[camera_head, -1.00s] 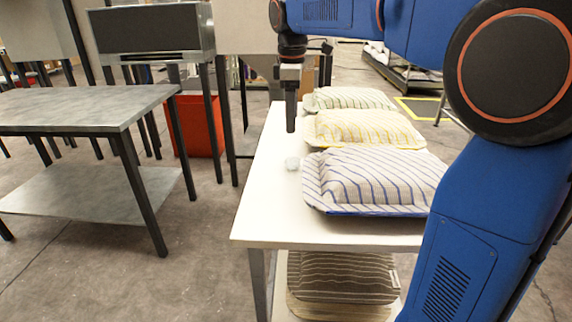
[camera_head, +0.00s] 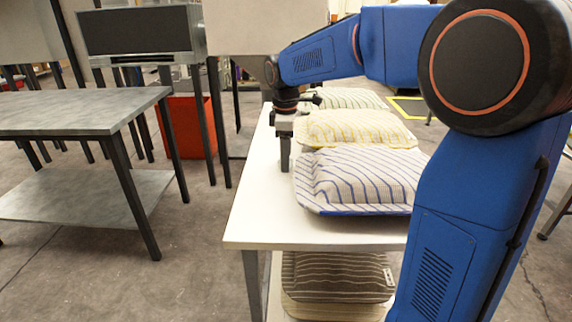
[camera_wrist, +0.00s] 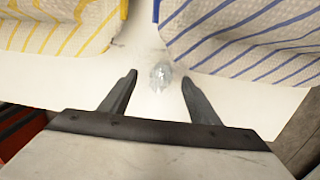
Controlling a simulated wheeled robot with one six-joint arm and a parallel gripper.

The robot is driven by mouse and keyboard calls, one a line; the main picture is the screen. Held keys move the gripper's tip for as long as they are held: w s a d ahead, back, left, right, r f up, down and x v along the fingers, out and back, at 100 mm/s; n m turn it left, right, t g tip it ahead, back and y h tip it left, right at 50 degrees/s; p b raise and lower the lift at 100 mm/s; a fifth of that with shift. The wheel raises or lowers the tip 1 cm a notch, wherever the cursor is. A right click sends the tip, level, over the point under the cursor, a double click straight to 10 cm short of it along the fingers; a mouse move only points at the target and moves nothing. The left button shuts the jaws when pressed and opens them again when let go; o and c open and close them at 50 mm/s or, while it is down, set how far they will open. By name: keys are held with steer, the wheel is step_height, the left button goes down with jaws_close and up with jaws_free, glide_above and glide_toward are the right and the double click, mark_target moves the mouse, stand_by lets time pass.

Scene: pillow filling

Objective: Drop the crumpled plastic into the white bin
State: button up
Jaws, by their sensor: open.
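The crumpled plastic (camera_wrist: 160,75) is a small clear lump on the white table (camera_wrist: 75,78), seen in the wrist view near the blue-striped pillow (camera_wrist: 245,35). My gripper (camera_wrist: 158,85) is open, with one finger on each side of the plastic in that picture. I cannot tell whether the fingertips are level with it. In the head view my gripper (camera_head: 285,165) points down at the table's left side, and the plastic is hidden there. No white bin shows in either view.
The blue-striped pillow (camera_head: 360,180) and yellow-striped pillow (camera_head: 358,128) lie close to my gripper's right. A third pillow (camera_head: 350,97) lies behind. A red bin (camera_head: 187,127) stands on the floor beyond a grey metal table (camera_head: 70,112). The white table's front left is clear.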

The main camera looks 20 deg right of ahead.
steer(key=shift+f, duration=0.7)
steer(key=shift+c, duration=0.7)
steer(key=c, duration=1.1)
steer(key=shift+o, duration=0.2)
steer(key=shift+r, duration=0.15)
